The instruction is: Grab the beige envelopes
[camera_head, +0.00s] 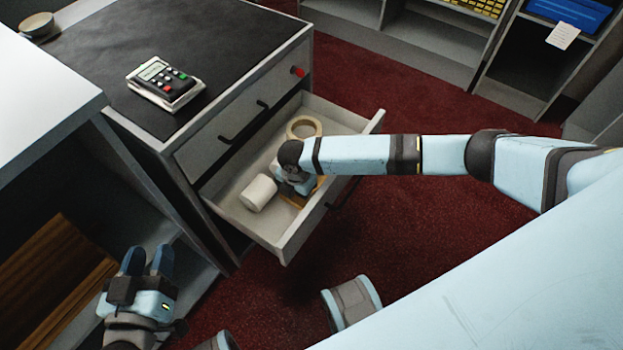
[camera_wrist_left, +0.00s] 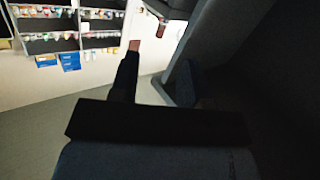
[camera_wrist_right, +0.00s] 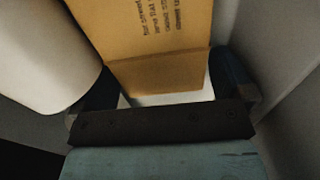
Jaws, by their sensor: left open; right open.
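The beige envelopes (camera_head: 321,183) lie in the open drawer, mostly hidden in the head view by my right gripper (camera_head: 297,182). In the right wrist view the top envelope (camera_wrist_right: 150,38) carries dark printed lines, and its near end lies between the open fingers of my right gripper (camera_wrist_right: 165,88). I cannot tell whether the fingers touch it or how many envelopes there are. My left gripper (camera_head: 148,260) is open and empty at the lower left, away from the drawer; its fingers also show in the left wrist view (camera_wrist_left: 157,78).
The open drawer (camera_head: 287,243) also holds a white roll (camera_head: 258,193), close beside my right gripper, and a tan tape ring (camera_head: 304,121). A card terminal (camera_head: 165,82) stands on the dark counter top (camera_head: 95,60). Red carpet (camera_head: 400,225) is clear beyond the drawer.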

